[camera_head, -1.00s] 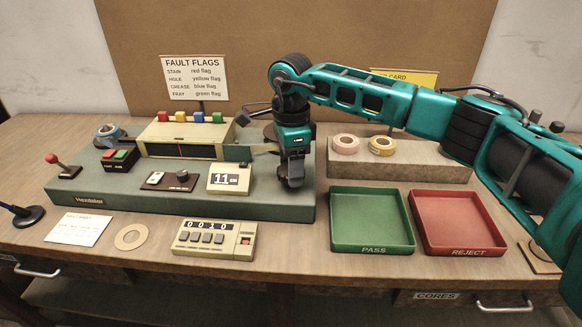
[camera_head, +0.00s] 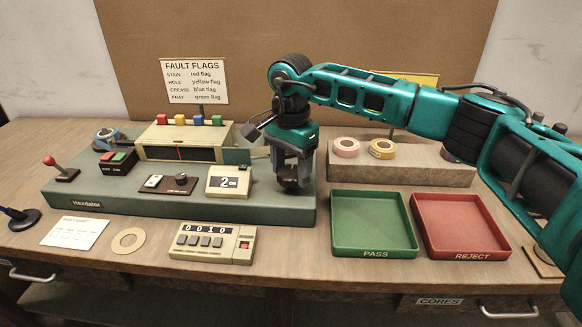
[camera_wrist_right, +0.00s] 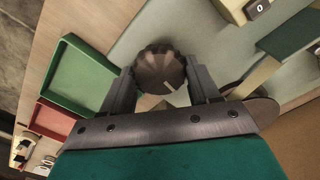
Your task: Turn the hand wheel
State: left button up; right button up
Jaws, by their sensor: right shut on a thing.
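The hand wheel is a dark brown, ribbed round knob (camera_wrist_right: 160,68) with a pale mark on its face, seen between my fingers in the right wrist view. In the head view the wheel (camera_head: 288,183) shows only partly, low between the fingers at the right end of the green machine base (camera_head: 200,205). My right gripper (camera_head: 291,178) points down and is shut on the wheel, one finger on each side. The small cream display (camera_head: 229,181) left of the gripper reads 2 cm. My left gripper is not in view.
A green PASS tray (camera_head: 374,252) and a red REJECT tray (camera_head: 462,254) lie right of the machine. Tape rolls (camera_head: 346,146) sit on a block behind them.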

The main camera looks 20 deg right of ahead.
aim_at(291, 172)
dwell(0.4)
jog(key=o, duration=1.1)
jog(key=shift+c, duration=0.2)
notch_tip(291, 172, up, 13)
jog(key=shift+p, duration=0.3)
